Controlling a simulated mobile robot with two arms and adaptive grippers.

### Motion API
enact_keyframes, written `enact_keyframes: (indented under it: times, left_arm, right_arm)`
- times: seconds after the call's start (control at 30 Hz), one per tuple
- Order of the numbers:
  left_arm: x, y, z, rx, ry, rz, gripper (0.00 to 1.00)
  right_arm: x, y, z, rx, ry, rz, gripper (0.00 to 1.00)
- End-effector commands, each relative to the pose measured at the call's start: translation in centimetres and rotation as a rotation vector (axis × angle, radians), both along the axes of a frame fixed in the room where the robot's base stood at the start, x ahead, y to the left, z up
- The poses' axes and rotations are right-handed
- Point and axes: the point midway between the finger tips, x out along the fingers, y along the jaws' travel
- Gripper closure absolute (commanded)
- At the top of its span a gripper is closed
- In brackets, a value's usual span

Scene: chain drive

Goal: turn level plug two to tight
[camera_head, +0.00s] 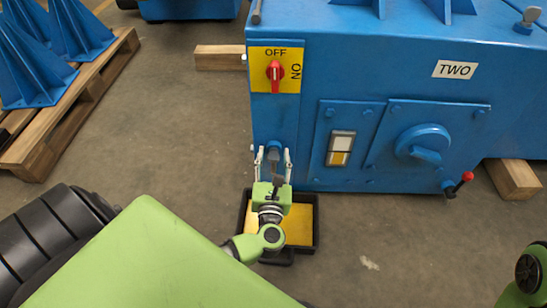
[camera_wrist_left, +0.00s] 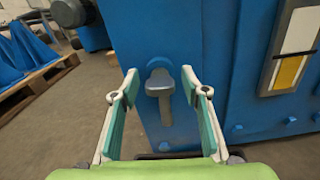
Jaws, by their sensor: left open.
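The level plug (camera_head: 262,155) is a small grey lever-like handle on a blue round boss, low on the front of the blue machine labelled TWO (camera_head: 455,69). In the left wrist view the plug (camera_wrist_left: 160,84) has its grey handle pointing down. My left gripper (camera_head: 273,157) is open, with one finger on each side of the plug in the picture. In the left wrist view no contact shows between the fingers and the plug. My right gripper is not in view.
A black tray with a yellow surface (camera_head: 298,228) lies on the floor below the plug. A red OFF/ON switch (camera_head: 275,72), a level window (camera_head: 340,148) and a red-handled lever (camera_head: 461,183) are on the machine. A pallet (camera_head: 80,105) with blue brackets stands at left.

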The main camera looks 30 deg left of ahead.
Motion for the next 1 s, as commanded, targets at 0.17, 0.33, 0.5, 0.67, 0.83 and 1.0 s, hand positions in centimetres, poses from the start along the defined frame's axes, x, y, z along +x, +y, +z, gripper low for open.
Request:
enact_keyframes:
  times: [0.17,0.33,0.5,0.67,0.83,1.0]
  left_arm:
    - [0.0,0.0,0.0,0.0,0.0,0.0,0.79]
    - [0.0,0.0,0.0,0.0,0.0,0.0,0.98]
    - [-0.1,0.0,0.0,0.008,0.006,0.0,0.98]
    - [-0.1,0.0,0.1,0.046,0.03,0.0,0.98]
    - [-0.1,0.0,0.2,0.13,0.084,0.001,0.98]
    - [-0.1,-0.1,0.3,0.251,0.16,0.001,0.98]
  right_arm:
    - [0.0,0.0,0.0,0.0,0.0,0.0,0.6]
    - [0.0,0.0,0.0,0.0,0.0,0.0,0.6]
    - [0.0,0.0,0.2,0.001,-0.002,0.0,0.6]
    - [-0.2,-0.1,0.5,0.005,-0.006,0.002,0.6]
    - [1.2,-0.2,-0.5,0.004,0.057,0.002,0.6]
    - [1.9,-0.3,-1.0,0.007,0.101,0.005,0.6]
